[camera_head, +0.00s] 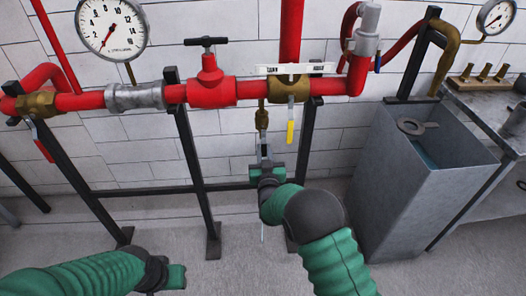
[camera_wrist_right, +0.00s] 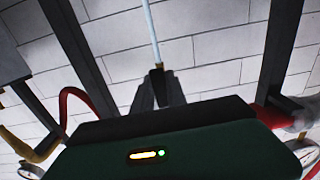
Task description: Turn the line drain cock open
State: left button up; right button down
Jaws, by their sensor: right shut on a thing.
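The line drain cock (camera_head: 262,119) is a small brass fitting hanging under the red pipe, left of a yellow lever. My right gripper (camera_head: 264,153) reaches up just below it, shut on the cock's lower part; the fingers hide the gripped part. In the right wrist view the fingertips (camera_wrist_right: 158,75) meet at a small brass-coloured end. A thin pale line (camera_wrist_right: 151,30), like a water stream, runs from there. It also shows faintly below my gripper in the head view (camera_head: 262,233). My left gripper (camera_head: 172,278) is low at the bottom left, away from the pipe; its fingers are unclear.
The red pipe carries a red valve (camera_head: 210,82) with a black T-handle and a brass valve (camera_head: 289,87) with a yellow lever (camera_head: 290,132). Black stand legs (camera_head: 195,165) flank the space. A grey open bin (camera_head: 400,190) stands right. A gauge (camera_head: 111,27) hangs upper left.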

jog(key=shift+s+f, duration=0.1)
jog(key=shift+f, duration=0.25)
jog(key=c, duration=1.4)
grip_release()
jog(key=shift+r, duration=0.1)
jog(key=shift+o, duration=0.3)
jog(key=shift+r, duration=0.1)
jog(key=shift+r, duration=0.1)
jog(key=s+p, duration=0.1)
jog(key=s, duration=1.5)
jog(key=shift+s+p, duration=0.35)
jog(key=shift+p, duration=0.05)
